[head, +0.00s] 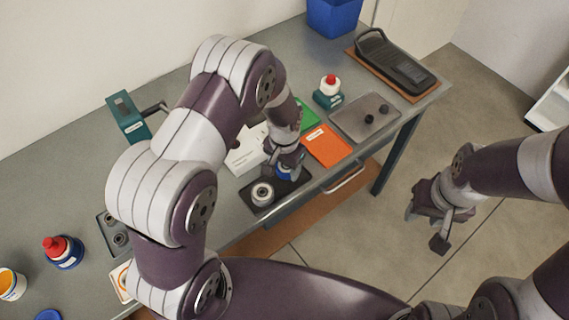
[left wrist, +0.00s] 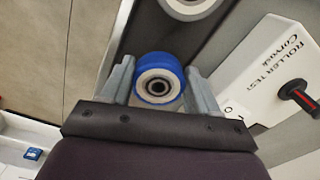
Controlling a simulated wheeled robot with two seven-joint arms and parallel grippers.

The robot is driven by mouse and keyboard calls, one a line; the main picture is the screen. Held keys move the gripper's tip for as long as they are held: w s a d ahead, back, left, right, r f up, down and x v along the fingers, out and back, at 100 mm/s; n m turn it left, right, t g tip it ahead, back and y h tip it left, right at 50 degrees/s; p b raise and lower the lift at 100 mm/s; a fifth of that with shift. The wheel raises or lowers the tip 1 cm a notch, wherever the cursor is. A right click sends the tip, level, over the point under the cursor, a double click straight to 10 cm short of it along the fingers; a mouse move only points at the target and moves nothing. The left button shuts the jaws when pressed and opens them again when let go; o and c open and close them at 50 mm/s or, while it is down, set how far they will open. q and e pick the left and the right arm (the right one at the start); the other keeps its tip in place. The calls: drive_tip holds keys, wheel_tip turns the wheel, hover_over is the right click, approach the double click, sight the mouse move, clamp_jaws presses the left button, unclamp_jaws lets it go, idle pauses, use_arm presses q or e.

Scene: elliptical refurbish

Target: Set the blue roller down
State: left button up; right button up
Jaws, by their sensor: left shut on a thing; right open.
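The blue roller (left wrist: 158,80) has a blue rim, a pale hub and a dark centre hole. My left gripper (left wrist: 160,92) is shut on it, with one finger on each side. In the head view the blue roller (head: 284,171) shows as a small blue patch under my left gripper (head: 285,160), over the dark tray (head: 294,186). I cannot tell whether it touches the tray. A grey-white roller (head: 262,193) stands on the same tray, to the left of the blue one. My right gripper (head: 438,213) is open and empty over the floor, off the table's right side.
A white roller test box (head: 245,152) sits right behind the tray. An orange card (head: 326,145), a green card (head: 306,115) and a grey tray with dark knobs (head: 365,117) lie to the right. A red-capped bottle (head: 328,92) stands at the back.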

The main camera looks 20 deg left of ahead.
use_arm(q)
drive_tip(key=shift+d+f, duration=0.15)
drive_tip(key=shift+d, duration=0.05)
drive_tip(key=shift+f, duration=0.25)
drive_tip(key=o, duration=0.7)
drive_tip(key=shift+a+f+b, duration=0.1)
drive_tip(key=shift+b, duration=0.2)
drive_tip(key=o, duration=0.4)
drive_tip(key=shift+r+p, duration=0.35)
drive_tip(key=shift+r, duration=0.15)
wheel_tip(320, 180, up, 12)
drive_tip(key=b, duration=0.2)
drive_tip(key=s+a+n, duration=0.1)
drive_tip(key=s, duration=0.3)
drive_tip(key=s+a+r+n+t, duration=0.1)
drive_tip(key=s+a, duration=0.1)
drive_tip(key=s, duration=0.2)
drive_tip(key=s+a+n, duration=0.1)
drive_tip(key=s+a, duration=0.1)
drive_tip(key=s, duration=0.2)
drive_tip(key=shift+s+a+r+n, duration=0.2)
drive_tip(key=shift+s+r+n, duration=0.15)
drive_tip(key=shift+s+n, duration=0.05)
